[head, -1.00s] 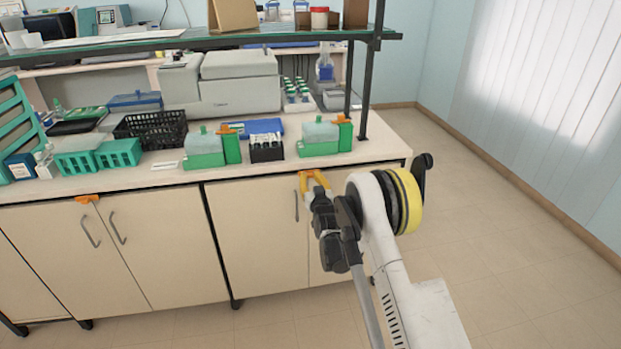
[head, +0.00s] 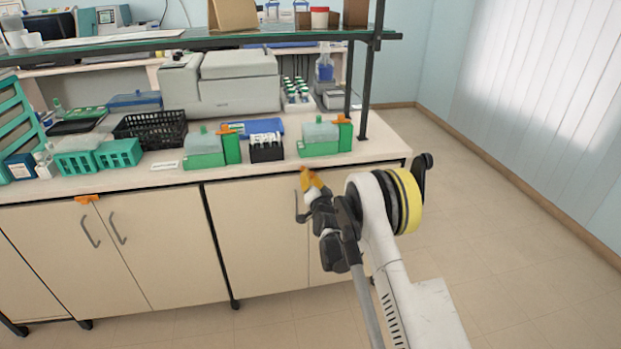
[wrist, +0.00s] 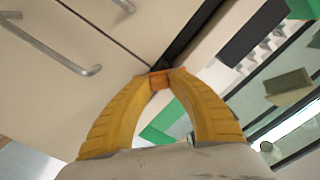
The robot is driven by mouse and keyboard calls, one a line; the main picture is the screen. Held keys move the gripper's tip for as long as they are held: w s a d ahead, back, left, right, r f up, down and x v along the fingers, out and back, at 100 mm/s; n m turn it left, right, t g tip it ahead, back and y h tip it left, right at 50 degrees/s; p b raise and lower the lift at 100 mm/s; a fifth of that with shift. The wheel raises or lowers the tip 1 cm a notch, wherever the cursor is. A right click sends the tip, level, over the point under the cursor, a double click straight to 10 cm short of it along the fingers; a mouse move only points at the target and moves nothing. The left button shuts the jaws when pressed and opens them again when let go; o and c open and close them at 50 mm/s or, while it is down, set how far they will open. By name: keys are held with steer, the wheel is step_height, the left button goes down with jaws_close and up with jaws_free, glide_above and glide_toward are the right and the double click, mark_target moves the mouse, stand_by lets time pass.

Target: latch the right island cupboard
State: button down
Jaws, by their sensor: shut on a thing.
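The right island cupboard (head: 262,240) has two pale doors under the counter, and they look closed. My gripper (head: 306,178) is at the top of these doors, just under the counter edge. In the wrist view, its yellow fingers (wrist: 158,76) are shut on a small orange latch (wrist: 159,83) at the seam between the doors. The fingers hide part of the latch, so I cannot tell its exact angle. A metal door handle (wrist: 50,45) shows at the left of the wrist view. My arm covers much of the right door in the head view.
The left cupboard has an orange latch (head: 87,199) at its top. Green-and-white boxes (head: 320,138) and a black tube rack (head: 266,150) stand near the counter's front edge, above my gripper. The floor (head: 520,240) to the right is clear.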

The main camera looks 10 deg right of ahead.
steer(key=shift+m, duration=4.9)
steer(key=c, duration=1.2)
jaws_free()
steer(key=s, duration=0.7)
steer(key=shift+s, duration=0.25)
